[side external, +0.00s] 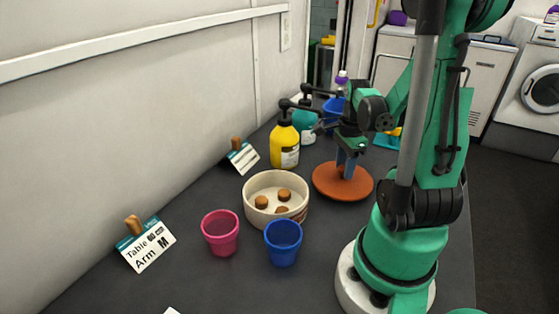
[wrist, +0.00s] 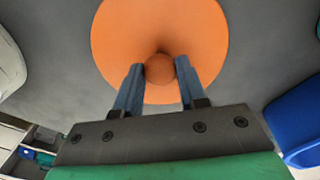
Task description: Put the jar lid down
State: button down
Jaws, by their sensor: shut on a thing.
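The jar lid (side external: 330,188) is a round orange-brown disc with a knob on top. In the side external view it is low over the dark table, right of the cream jar; I cannot tell whether it touches the table. My gripper (side external: 347,172) points down at it from above. In the wrist view the lid (wrist: 125,40) fills the upper middle, and the two blue fingers of my gripper (wrist: 160,70) are shut on its round knob (wrist: 160,69). The cream jar (side external: 258,212) stands open on the table with several brown round pieces inside.
A pink cup (side external: 220,235) and a blue cup (side external: 283,245) stand in front of the jar. A yellow pump bottle (side external: 285,148) and a teal bottle (side external: 307,126) stand behind the lid. Sign cards (side external: 146,247) stand along the wall. Dark table shows around the lid.

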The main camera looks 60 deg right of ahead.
jog(key=shift+f, duration=0.85)
jog(key=shift+f, duration=0.1)
jog(key=shift+c, duration=2.4)
grip_release()
notch_tip(320, 180, up, 12)
jog(key=w+a+n+t, duration=0.3)
jog(key=w+a+n, duration=0.3)
jog(key=a+n, duration=0.4)
jog(key=w+a+n+t, duration=0.4)
jog(key=a+n, duration=0.7)
jog(key=n, duration=0.6)
jog(key=w, duration=0.2)
jog(key=shift+w, duration=0.35)
